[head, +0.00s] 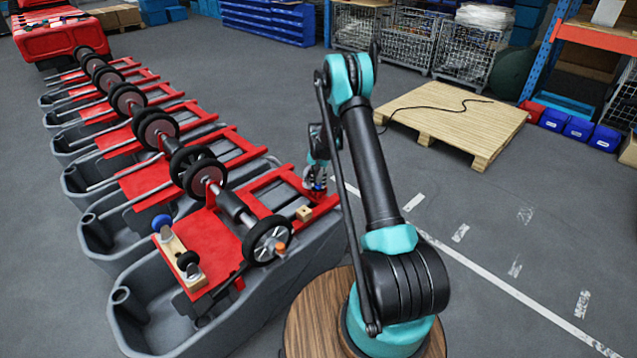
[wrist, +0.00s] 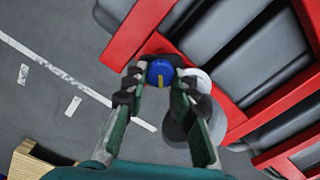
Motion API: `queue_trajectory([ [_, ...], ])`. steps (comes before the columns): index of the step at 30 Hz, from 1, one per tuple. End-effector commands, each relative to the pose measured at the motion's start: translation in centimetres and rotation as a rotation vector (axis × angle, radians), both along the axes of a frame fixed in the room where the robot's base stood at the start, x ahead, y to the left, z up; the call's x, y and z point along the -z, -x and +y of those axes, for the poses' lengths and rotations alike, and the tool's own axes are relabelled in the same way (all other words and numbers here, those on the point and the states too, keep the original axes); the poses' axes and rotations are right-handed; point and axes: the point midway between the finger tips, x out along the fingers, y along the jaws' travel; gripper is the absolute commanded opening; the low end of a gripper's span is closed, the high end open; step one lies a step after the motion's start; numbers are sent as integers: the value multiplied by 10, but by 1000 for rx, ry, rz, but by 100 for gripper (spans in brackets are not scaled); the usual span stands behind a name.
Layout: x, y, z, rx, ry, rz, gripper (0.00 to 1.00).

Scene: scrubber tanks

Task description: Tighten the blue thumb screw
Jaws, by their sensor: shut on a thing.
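The blue thumb screw (wrist: 159,72) shows in the wrist view as a round blue knob with a yellow mark on its top. It is at the red frame (wrist: 142,32), near a corner. My gripper (wrist: 159,79) is shut on the knob, with one dark fingertip on each side. In the head view my gripper (head: 316,186) points down at the right end of the nearest red frame (head: 288,190). There the fingers mostly hide the screw, and its lower part cannot be seen.
A pale round part (wrist: 201,88) stands close to the right finger. Grey tanks (head: 150,305) with red frames run back in a row.

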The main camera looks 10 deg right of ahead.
Motion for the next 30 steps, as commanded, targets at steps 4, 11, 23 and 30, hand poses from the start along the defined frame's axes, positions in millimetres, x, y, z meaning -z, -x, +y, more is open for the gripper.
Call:
queue_trajectory([
  [4, -1, 0, 0, 50, 0, -1, 0],
  [11, -1, 0, 0, 82, 0, -1, 0],
  [23, -1, -1, 0, 84, 0, -1, 31],
  [30, 0, 0, 0, 83, 0, -1, 47],
])
